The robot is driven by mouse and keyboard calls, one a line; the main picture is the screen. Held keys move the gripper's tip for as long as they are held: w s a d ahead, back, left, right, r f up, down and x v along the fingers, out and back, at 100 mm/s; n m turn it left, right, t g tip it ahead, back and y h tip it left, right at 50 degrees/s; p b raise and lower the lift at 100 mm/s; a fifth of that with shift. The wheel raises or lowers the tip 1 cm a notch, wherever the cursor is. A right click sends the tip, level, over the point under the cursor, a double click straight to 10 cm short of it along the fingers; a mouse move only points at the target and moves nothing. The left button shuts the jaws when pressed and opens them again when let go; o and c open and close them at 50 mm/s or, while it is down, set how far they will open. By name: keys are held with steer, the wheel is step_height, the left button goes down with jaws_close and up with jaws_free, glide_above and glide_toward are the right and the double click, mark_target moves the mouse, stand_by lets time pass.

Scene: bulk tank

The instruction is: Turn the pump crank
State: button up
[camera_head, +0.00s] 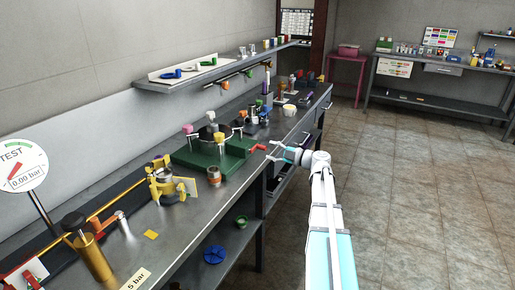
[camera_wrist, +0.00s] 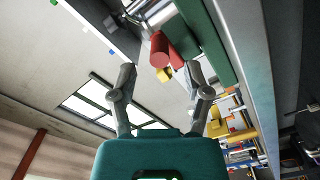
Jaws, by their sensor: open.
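A green pump block (camera_head: 215,155) stands on the steel bench. A red handle (camera_head: 257,148), which looks like the pump crank's grip, sticks out from its right side. My gripper (camera_head: 275,150) is just to the right of the handle, over the bench's front edge, open and empty. In the wrist view my gripper (camera_wrist: 162,74) has its two fingers spread. The red cylindrical handle (camera_wrist: 160,48) shows between and beyond the fingertips, beside the green block (camera_wrist: 208,42). I see no clear contact with the fingers. The crank's arm and pivot are not clear.
A TEST gauge (camera_head: 21,164) reads 0.00 bar. A shelf (camera_head: 205,77) hangs above. The tiled floor (camera_head: 420,190) on the right is clear.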

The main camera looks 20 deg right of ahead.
mark_target(258, 147)
steer(key=shift+x, duration=3.05)
jaws_close()
steer(key=shift+a, duration=0.1)
